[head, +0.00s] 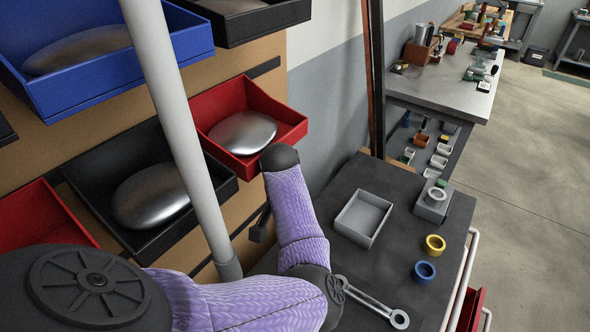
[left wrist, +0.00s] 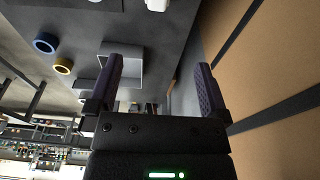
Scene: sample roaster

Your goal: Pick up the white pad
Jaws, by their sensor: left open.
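In the left wrist view a small white thing (left wrist: 157,4) is cut off by the top edge. It may be the white pad, but too little of it shows to be sure. I cannot pick out a white pad in the head view, where my left arm covers part of the dark table. My left gripper (left wrist: 158,68) is open, its two dark fingers apart with nothing between them. The white thing lies beyond the fingertips, apart from them. In the head view the gripper is mostly hidden behind my arm. My right gripper is not in view.
The dark table (head: 374,190) bears a grey open tray (head: 364,218), a blue ring (head: 424,272), a yellow ring (head: 435,245), a grey wrench-like part (head: 372,304) and a grey block (head: 433,205). Wall bins, including a red one (head: 290,131), hold silver ovals. A pale pole (head: 178,120) stands near my arm.

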